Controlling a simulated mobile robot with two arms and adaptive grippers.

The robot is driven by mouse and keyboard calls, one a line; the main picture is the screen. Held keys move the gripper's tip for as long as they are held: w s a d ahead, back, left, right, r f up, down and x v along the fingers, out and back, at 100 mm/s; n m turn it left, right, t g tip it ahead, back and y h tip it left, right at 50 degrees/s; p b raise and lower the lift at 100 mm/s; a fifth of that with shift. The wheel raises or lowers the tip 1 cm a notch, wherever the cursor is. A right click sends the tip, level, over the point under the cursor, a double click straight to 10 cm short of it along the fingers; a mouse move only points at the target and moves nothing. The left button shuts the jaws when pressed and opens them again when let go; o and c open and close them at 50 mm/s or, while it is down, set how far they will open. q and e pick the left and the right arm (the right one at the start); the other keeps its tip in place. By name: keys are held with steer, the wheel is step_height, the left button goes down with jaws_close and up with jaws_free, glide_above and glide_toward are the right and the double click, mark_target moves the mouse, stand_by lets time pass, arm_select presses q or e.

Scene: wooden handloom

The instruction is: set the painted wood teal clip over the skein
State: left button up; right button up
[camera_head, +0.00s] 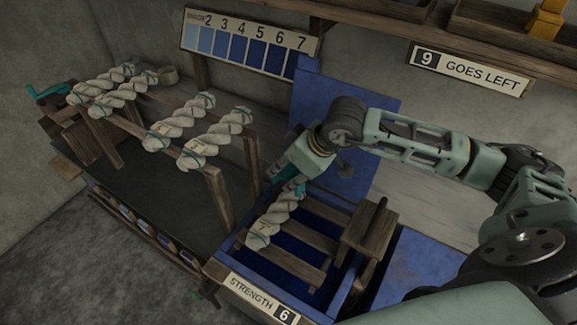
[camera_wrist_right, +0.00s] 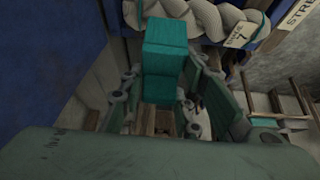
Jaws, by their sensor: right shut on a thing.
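The teal clip (camera_wrist_right: 165,62) is a blocky painted piece between the fingers of my right gripper (camera_wrist_right: 163,95), which is shut on it. In the head view my right gripper (camera_head: 289,178) reaches down at the upper end of a cream twisted skein (camera_head: 272,222), and a little teal shows there. That skein lies over the slats of the blue vat and carries a small tag. In the right wrist view the skein (camera_wrist_right: 205,18) runs just beyond the clip. I cannot tell whether the clip touches the skein. My left gripper is not in view.
The blue vat (camera_head: 228,278) has a "STRENGTH 6" label and a wooden block (camera_head: 370,232) at its right side. More skeins (camera_head: 171,121) hang on a wooden rack at the left. A teal handle-like piece (camera_head: 45,91) stands beyond them. A shelf (camera_head: 390,22) crosses above.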

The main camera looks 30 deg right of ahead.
mark_target(284, 193)
step_height(284, 193, down, 2)
steer(key=shift+f+b, duration=0.1)
steer(key=shift+b, duration=0.2)
steer(key=shift+f+b, duration=0.3)
steer(key=shift+f, duration=0.05)
step_height(284, 193, down, 5)
steer(key=b, duration=0.5)
steer(key=o, duration=1.2)
